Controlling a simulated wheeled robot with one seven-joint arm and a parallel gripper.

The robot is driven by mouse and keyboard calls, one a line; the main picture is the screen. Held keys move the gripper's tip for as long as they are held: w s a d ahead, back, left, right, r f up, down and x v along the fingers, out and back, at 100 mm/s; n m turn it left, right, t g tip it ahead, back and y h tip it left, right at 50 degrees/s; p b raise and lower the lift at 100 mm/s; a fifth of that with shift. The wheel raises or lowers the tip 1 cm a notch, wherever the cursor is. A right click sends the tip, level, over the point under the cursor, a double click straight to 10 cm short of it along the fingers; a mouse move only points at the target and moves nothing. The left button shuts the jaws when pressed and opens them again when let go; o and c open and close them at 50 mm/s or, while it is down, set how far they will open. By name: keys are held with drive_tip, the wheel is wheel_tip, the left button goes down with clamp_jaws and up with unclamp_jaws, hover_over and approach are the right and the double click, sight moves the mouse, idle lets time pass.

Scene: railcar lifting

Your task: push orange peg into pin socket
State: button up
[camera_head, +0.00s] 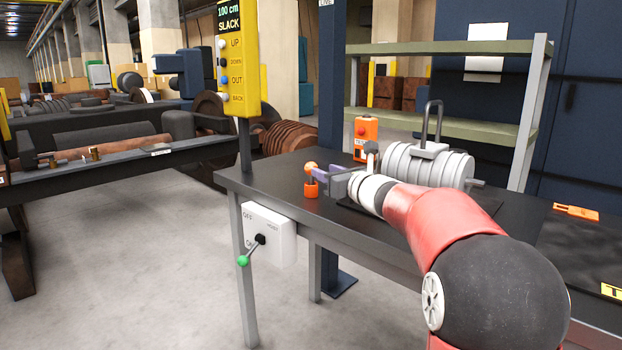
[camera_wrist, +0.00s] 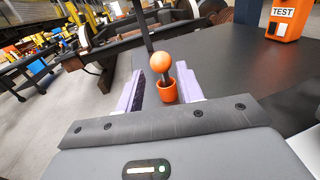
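The orange peg (camera_head: 311,168) has a round ball head on a short dark stem. It stands upright in an orange cup-like socket (camera_head: 311,189) near the left end of the dark table. A length of stem shows between ball and cup in the wrist view, where the ball (camera_wrist: 162,62) sits above the socket (camera_wrist: 167,92). My gripper (camera_head: 322,178) reaches in from the right, its purple fingers close to the peg. In the wrist view my gripper (camera_wrist: 161,84) is open, with one finger on each side of the peg and a gap to both.
On the dark table (camera_head: 270,170) stand an orange TEST box (camera_head: 366,138) and a grey ribbed cylinder with a handle (camera_head: 428,165), both behind my arm. A yellow button panel (camera_head: 239,60) rises at the left. A white switch box (camera_head: 269,235) hangs on the table's front.

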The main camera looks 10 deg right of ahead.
sight(313, 179)
wheel_tip(313, 179, down, 4)
drive_tip(key=shift+f+b, duration=0.1)
drive_tip(key=shift+b, duration=0.25)
drive_tip(key=shift+p+x, duration=0.35)
drive_tip(key=shift+x, duration=0.75)
drive_tip(key=shift+p+x, duration=0.5)
drive_tip(key=shift+x, duration=2.2)
drive_tip(key=shift+r, duration=0.25)
clamp_jaws()
